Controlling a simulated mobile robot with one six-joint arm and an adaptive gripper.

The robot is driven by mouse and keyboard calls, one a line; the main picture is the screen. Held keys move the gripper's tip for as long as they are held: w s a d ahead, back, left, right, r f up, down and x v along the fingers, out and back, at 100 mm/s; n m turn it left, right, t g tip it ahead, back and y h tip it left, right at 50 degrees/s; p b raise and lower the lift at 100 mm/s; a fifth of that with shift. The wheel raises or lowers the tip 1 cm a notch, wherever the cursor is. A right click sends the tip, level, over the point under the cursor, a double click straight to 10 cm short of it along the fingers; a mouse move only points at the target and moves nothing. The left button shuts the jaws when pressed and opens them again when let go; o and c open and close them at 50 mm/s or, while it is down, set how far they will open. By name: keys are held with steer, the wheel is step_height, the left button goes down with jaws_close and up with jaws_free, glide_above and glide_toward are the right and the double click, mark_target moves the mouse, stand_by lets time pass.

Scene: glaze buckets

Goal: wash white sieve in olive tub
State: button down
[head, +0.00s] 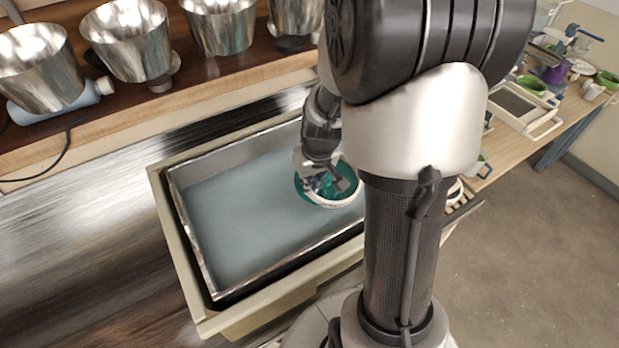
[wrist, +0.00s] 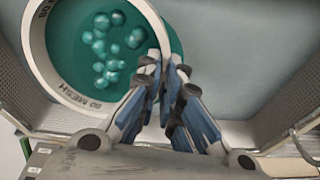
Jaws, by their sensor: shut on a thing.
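The white sieve (head: 338,203) is at the right end of the olive tub (head: 163,205), over or in its grey-blue water (head: 240,215). Its round white rim (wrist: 70,94) carries mesh lettering in the wrist view. Several teal blobs (wrist: 110,45) show inside the rim, and teal colour also spreads just outside it. My gripper (wrist: 168,62) is shut on the rim at the sieve's right side in that view. In the head view my gripper (head: 328,184) reaches down to the sieve. How deep the sieve sits cannot be told, and my arm hides the tub's right end.
Several metal buckets (head: 128,38) stand on a wooden shelf along the back. A bottle (head: 70,101) lies beneath one. At right, a bench holds a pale tray (head: 520,104), a purple cup (head: 555,73) and green-and-white items. The tub's left part is open water.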

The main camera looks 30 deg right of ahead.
step_height(320, 180, down, 13)
steer(key=b, duration=0.9)
steer(key=shift+r, duration=0.2)
steer(key=a+p, duration=0.2)
steer(key=a, duration=0.2)
steer(key=a+p, duration=0.3)
steer(key=a, duration=0.1)
steer(key=shift+w+a+r, duration=0.2)
steer(key=shift+a+f+p, duration=0.15)
steer(key=shift+a+p, duration=0.15)
steer(key=shift+p, duration=0.1)
steer(key=shift+f, duration=0.1)
